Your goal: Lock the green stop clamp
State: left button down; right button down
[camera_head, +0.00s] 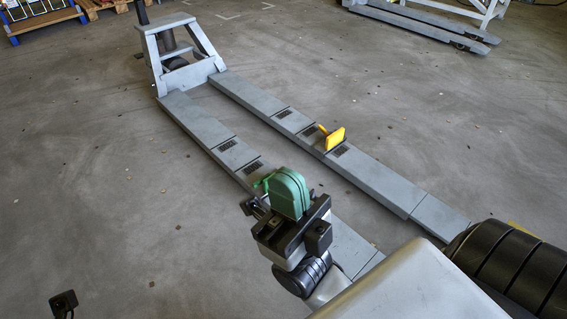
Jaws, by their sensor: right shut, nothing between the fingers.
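The green stop clamp (290,192) shows as an upright rounded block above the nearer fork of the grey pallet truck. Its thin green lever (265,181) sticks out on the left side. My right gripper (258,207) is at the clamp's lower left, its dark body in front of the clamp's base. It is shut and empty, just below the lever; whether it touches the lever or clamp cannot be told. The clamp's foot is hidden by my wrist. A small dark part of my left gripper (63,303) shows at the bottom left; its jaws cannot be made out.
A yellow stop clamp (335,138) sits on the farther fork (378,181). The nearer fork (195,122) runs under my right wrist. Another pallet truck (425,22) stands at the top right, and a wooden pallet (104,6) lies top left. The floor at left is clear.

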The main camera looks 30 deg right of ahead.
aim_at(258, 183)
jog(key=i+l+z, duration=0.15)
jog(key=i+z, duration=0.15)
jog(key=z, duration=0.15)
jog(key=i+z, duration=0.35)
jog(key=z, duration=0.15)
jog(key=i+z, duration=0.3)
jog(key=z, duration=0.15)
